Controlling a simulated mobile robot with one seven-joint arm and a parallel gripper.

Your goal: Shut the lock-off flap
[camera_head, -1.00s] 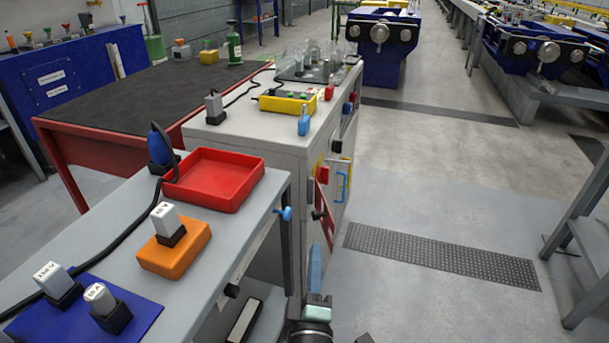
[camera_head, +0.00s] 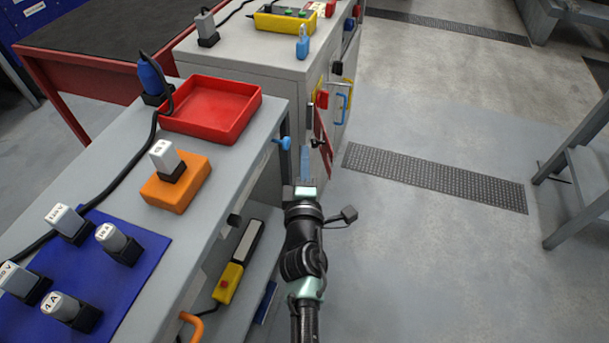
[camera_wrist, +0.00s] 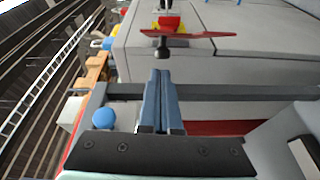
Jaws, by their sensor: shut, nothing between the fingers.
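The red lock-off flap (camera_head: 323,139) is on the front face of the grey cabinet and appears to stand out at an angle from it. In the wrist view the flap (camera_wrist: 205,34) shows nearly edge-on, with a dark knob (camera_wrist: 162,47) on the near side. My gripper (camera_head: 305,160) has its blue fingers together and empty, just short of the flap in the head view. In the wrist view the fingers (camera_wrist: 160,75) point towards the knob, with no clear contact. Part of the flap's lower edge is hard to make out.
The grey bench (camera_head: 235,160) is close on the left, with a blue knob (camera_head: 285,143) at its edge. A red switch (camera_head: 323,98) and a blue handle (camera_head: 342,108) are on the cabinet (camera_head: 290,70). Open floor (camera_head: 420,255) lies to the right.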

